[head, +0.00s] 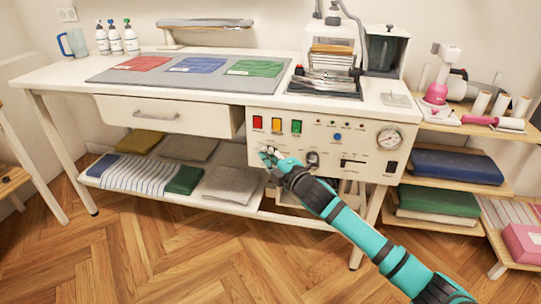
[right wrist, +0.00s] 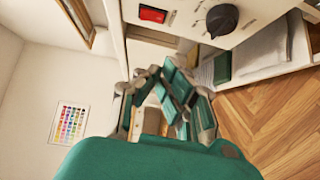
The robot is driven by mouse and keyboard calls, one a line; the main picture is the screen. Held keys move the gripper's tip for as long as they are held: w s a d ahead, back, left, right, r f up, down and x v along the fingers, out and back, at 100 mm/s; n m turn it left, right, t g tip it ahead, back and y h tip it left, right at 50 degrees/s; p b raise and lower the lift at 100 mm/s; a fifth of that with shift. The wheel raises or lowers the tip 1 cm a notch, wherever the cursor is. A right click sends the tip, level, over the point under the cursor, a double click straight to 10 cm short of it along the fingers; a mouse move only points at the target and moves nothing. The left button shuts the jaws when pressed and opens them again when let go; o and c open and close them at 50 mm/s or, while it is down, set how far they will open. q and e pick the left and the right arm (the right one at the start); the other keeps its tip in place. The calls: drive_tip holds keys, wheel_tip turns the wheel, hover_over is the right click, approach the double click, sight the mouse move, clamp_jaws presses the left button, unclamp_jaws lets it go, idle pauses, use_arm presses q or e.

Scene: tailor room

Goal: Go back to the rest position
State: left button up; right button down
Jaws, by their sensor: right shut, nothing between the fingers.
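My right arm reaches up from the lower right in the head view. Its right gripper (head: 267,154) is shut and empty, just in front of the lower left part of the white control panel (head: 352,176). It is below the red, orange and green buttons (head: 276,126); I cannot tell whether it touches the panel. In the right wrist view the gripper fingers (right wrist: 168,88) show below the panel's red switch (right wrist: 153,14) and black knob (right wrist: 222,18). My left gripper is not in view.
The white worktable (head: 62,76) carries a grey mat (head: 117,77) with folded red, blue and green cloths. Its drawer (head: 160,114) looks slightly pulled out above a shelf of folded fabrics (head: 150,176). Wooden shelves (head: 440,178) stand right. The wooden floor (head: 150,260) in front is clear.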

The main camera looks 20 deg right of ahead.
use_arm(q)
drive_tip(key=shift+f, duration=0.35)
use_arm(e)
drive_tip(key=shift+s+d+f, duration=0.1)
drive_tip(key=shift+s+d, duration=0.1)
drive_tip(key=shift+s, duration=0.45)
drive_tip(key=shift+f, duration=0.1)
